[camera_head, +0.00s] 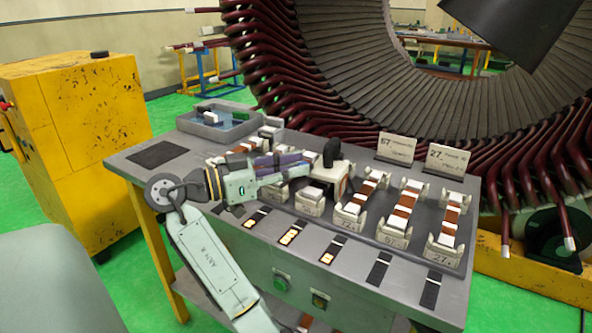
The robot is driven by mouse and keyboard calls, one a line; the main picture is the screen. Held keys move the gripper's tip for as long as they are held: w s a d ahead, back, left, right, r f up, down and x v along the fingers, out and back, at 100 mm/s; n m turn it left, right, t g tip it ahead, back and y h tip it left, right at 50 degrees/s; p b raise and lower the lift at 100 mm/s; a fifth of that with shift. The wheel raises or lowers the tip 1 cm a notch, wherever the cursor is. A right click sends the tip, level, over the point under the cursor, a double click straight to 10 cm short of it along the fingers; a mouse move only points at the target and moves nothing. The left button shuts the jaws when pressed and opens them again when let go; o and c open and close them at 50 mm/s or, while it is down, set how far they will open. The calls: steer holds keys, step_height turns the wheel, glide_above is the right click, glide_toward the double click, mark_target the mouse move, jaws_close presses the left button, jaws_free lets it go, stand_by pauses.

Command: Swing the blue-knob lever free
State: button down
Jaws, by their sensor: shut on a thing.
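My gripper (297,164) reaches in from the left, low over the middle of the grey workbench. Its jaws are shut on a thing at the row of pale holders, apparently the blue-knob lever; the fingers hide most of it. A bluish-purple part (287,158) shows along the jaws, and I cannot tell clearly whether it is knob or finger. A dark upright knob (331,152) stands just right of the fingertips, above a pale block (334,175). The lever's arm and pivot cannot be made out.
Pale holders with copper and white strips, one of them the numbered holder (443,232), stand close on the right. Two label cards (396,149) stand behind. A grey-blue tray (220,124) sits at the back left. The large stator (420,130) rises behind the bench; a yellow cabinet (75,140) stands left.

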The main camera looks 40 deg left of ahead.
steer(key=shift+a+f+m+h, duration=0.1)
steer(key=shift+m+h, duration=0.3)
steer(key=shift+h, duration=0.1)
steer(key=shift+w, duration=0.1)
steer(key=c, duration=1.5)
jaws_free()
steer(key=shift+o, duration=0.2)
steer(key=v, duration=1.2)
steer(key=shift+r, duration=0.25)
steer(key=shift+w+a, duration=0.1)
